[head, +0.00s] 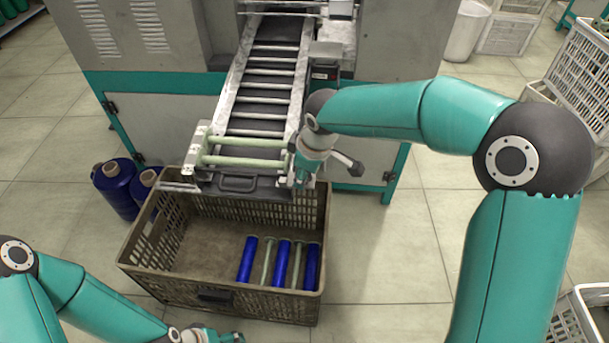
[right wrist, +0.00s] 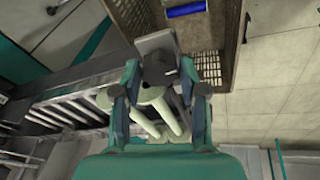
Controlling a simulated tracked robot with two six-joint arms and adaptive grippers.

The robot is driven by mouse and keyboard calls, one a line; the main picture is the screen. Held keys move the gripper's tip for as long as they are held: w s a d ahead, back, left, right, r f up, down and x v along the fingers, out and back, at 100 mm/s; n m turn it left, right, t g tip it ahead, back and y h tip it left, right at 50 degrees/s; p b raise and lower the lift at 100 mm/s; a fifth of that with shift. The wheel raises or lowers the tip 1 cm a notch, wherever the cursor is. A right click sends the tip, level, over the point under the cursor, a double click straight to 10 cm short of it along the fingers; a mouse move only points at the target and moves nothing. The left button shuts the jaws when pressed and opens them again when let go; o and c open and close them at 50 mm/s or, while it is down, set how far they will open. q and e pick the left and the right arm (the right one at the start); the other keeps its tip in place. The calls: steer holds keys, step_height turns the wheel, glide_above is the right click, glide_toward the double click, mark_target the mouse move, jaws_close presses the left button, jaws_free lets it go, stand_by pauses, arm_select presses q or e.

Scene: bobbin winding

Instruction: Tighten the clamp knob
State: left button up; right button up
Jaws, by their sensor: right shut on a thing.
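My right gripper (head: 302,178) is at the lower right corner of the roller chute (head: 222,118). In the right wrist view its two fingers (right wrist: 160,88) stand on either side of a dark knob (right wrist: 157,72), the clamp knob, and are shut on it. A grey block (right wrist: 154,43) sits just beyond the knob. In the head view the gripper mostly hides the knob. My left gripper (head: 222,336) is low at the bottom edge, partly cut off, away from the chute; its jaws are too small to read.
Pale green bobbins (head: 245,163) lie across the chute's lower end. A brown crate (head: 137,270) below holds several blue and pale green bobbins. Blue thread cones (head: 115,190) stand left of it. White crates (head: 585,60) are stacked at the right. Floor right of the brown crate is clear.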

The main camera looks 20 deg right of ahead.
stand_by(0.3)
steer(key=o, duration=0.9)
steer(key=shift+c, duration=0.2)
steer(key=shift+r, duration=0.1)
steer(key=v, duration=1.1)
steer(key=shift+s+r, duration=0.2)
steer(key=shift+r, duration=0.15)
